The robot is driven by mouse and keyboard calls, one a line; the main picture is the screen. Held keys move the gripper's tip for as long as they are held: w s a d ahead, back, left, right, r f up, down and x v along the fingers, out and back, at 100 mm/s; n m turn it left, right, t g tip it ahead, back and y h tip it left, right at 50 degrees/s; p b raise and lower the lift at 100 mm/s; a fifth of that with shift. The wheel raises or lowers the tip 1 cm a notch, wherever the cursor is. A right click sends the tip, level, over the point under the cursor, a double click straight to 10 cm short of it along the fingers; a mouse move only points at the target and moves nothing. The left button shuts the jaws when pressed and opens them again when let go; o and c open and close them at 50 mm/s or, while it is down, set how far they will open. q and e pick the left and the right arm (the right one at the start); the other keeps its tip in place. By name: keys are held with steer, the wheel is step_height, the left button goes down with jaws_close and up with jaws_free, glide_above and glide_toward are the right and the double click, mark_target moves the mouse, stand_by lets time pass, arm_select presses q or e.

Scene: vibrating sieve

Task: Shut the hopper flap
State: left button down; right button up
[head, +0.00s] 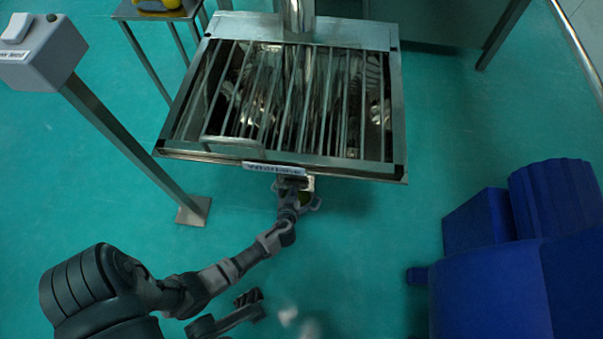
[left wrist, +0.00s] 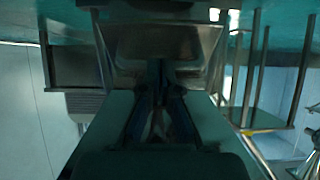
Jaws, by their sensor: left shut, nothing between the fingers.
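The metal hopper (head: 397,110) stands at the top middle of the head view, with a grate of parallel bars across its top. A small printed label (head: 273,169) sits at the middle of its front edge. I cannot tell for sure which part is the flap or how far it stands open. My left gripper (head: 294,183) is at the front edge just below the label, shut and empty. I cannot tell whether it touches the metal. In the left wrist view the shut fingers (left wrist: 160,75) point at a metal panel (left wrist: 160,42). My right gripper does not show clearly.
A switch box (head: 40,50) on a slanted post with a floor plate (head: 194,211) stands left of the hopper. A large blue machine (head: 500,270) fills the lower right. A metal pipe (head: 296,15) meets the hopper's back. Green floor between is clear.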

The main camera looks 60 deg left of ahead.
arm_select(q)
steer(key=w+a+f, duration=0.2)
steer(key=a+f, duration=0.1)
steer(key=f, duration=0.5)
steer(key=shift+w+a, duration=0.3)
stand_by(1.4)
